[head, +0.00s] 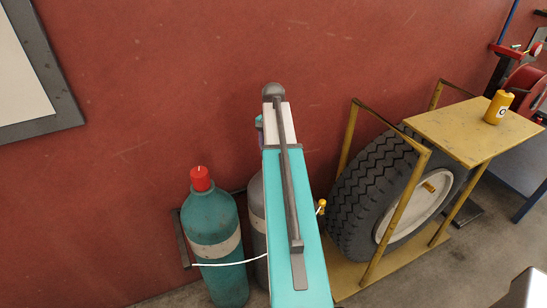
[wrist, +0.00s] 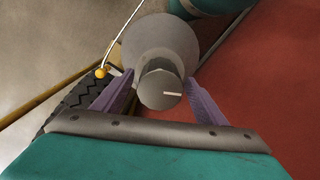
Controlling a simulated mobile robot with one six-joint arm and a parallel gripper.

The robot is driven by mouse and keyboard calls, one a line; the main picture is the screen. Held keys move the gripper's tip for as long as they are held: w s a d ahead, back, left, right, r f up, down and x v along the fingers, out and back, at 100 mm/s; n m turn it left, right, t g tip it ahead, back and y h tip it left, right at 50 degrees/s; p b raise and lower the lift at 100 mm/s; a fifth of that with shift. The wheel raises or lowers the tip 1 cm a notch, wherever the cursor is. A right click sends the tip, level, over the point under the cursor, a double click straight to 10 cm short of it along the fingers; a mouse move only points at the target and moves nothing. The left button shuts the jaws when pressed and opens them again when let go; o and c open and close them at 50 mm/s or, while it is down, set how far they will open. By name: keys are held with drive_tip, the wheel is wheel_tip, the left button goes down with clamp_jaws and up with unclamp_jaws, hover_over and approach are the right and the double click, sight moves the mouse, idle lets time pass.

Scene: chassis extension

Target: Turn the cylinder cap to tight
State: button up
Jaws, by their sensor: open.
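In the wrist view, a grey cap (wrist: 161,84) with a short white line mark sits on top of a grey cylinder (wrist: 150,38). The mark points to the right. My gripper (wrist: 159,80) is open, with one purple finger on each side of the cap. I cannot tell whether either finger touches it. In the head view, the grey cylinder (head: 257,215) is mostly hidden behind my teal arm, and its cap is hidden. A small purple part of my gripper (head: 259,127) shows left of the arm.
A teal cylinder (head: 215,230) with a red cap (head: 200,178) stands to the left. A white cord (head: 225,263) crosses in front of the cylinders; an orange knob (head: 321,206) shows right of my arm. A tyre (head: 365,190) in a yellow frame (head: 410,215) stands right. A red wall (head: 180,90) is behind.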

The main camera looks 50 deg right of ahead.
drive_tip(key=shift+f, duration=0.15)
drive_tip(key=c, duration=1)
drive_tip(key=shift+c, duration=0.2)
